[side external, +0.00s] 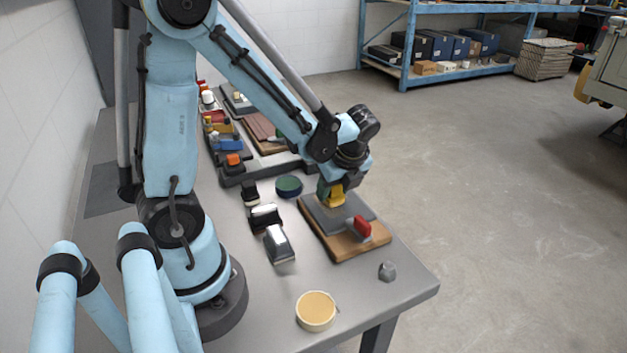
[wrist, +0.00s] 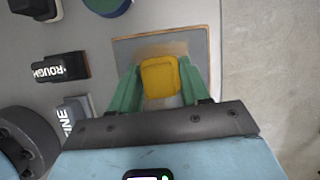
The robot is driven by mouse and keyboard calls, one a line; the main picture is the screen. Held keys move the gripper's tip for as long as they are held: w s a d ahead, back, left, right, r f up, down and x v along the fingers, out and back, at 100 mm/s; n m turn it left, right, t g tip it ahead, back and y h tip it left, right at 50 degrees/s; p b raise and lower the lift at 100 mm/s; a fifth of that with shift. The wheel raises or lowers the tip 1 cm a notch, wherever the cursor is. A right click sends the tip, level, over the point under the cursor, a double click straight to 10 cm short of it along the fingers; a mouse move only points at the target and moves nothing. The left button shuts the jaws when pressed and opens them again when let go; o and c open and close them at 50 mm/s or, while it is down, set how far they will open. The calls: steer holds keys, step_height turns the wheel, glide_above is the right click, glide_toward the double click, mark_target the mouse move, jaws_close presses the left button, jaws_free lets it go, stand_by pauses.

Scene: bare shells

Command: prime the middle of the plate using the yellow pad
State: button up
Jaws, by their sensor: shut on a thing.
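My gripper (wrist: 160,88) is shut on the yellow pad (wrist: 160,76), with one green finger on each side of it. In the side view the yellow pad (side external: 332,195) is low over the grey plate (side external: 358,211); I cannot tell whether it touches. The plate lies on a brown wooden board (side external: 345,245). In the wrist view a brownish patch shows on the plate (wrist: 124,50) around the pad. A red block (side external: 362,228) sits at the near right part of the plate and board.
Blocks marked ROUGH (wrist: 60,68) and FINE (wrist: 75,108) stand left of the board. A round green-topped tin (side external: 289,186) is behind them. A cream round tin (side external: 316,310) and small grey nut-like piece (side external: 387,270) are near the front. Racks with blocks (side external: 235,165) lie behind.

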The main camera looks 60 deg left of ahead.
steer(key=shift+d, duration=2.25)
steer(key=shift+a, duration=4.3)
steer(key=shift+w+d, duration=0.45)
steer(key=shift+d, duration=3.9)
steer(key=shift+a, duration=4.3)
step_height(320, 180, up, 8)
steer(key=shift+s+d+r, duration=0.1)
